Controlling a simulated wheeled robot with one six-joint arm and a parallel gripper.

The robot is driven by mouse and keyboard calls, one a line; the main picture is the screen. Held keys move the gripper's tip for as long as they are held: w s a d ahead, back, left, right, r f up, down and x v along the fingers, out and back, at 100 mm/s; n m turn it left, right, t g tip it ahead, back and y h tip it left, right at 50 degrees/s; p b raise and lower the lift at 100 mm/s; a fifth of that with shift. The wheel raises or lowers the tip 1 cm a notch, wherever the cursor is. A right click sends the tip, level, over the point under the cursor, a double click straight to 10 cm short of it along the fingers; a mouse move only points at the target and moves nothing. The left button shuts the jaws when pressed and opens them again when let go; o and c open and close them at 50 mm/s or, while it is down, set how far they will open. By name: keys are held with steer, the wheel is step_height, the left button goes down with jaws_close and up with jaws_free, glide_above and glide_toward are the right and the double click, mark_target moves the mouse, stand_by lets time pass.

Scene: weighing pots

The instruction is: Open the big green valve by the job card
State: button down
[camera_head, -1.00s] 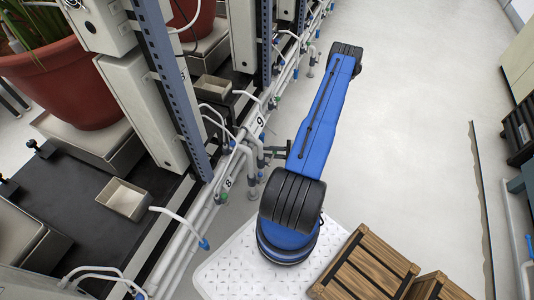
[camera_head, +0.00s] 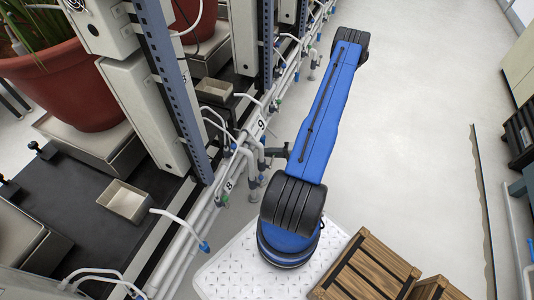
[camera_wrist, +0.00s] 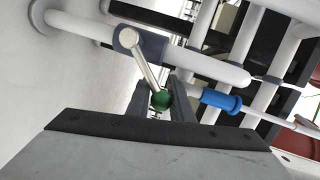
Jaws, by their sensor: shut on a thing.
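The green valve shows in the wrist view as a round green knob (camera_wrist: 161,101) at the end of a metal lever (camera_wrist: 145,62). The lever slants up to a grey collar (camera_wrist: 128,40) on a white pipe. My gripper (camera_wrist: 160,94) is shut on the green knob, with one dark finger on each side of it. In the head view my gripper (camera_head: 272,152) reaches left from my blue arm to the pipes; the knob cannot be made out there. I cannot make out a job card in either view.
White pipes (camera_head: 208,213) with number labels run along the bench side. A blue pipe fitting (camera_wrist: 221,100) lies right of the gripper. A potted plant (camera_head: 75,85) and a small tray (camera_head: 125,202) stand at left. Wooden crates (camera_head: 365,270) are near my base.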

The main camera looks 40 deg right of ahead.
steer(key=shift+s+a, duration=0.1)
steer(key=shift+a, duration=0.1)
stand_by(0.3)
steer(key=c, duration=1.6)
jaws_free()
steer(key=shift+r, duration=0.1)
steer(key=shift+d, duration=0.1)
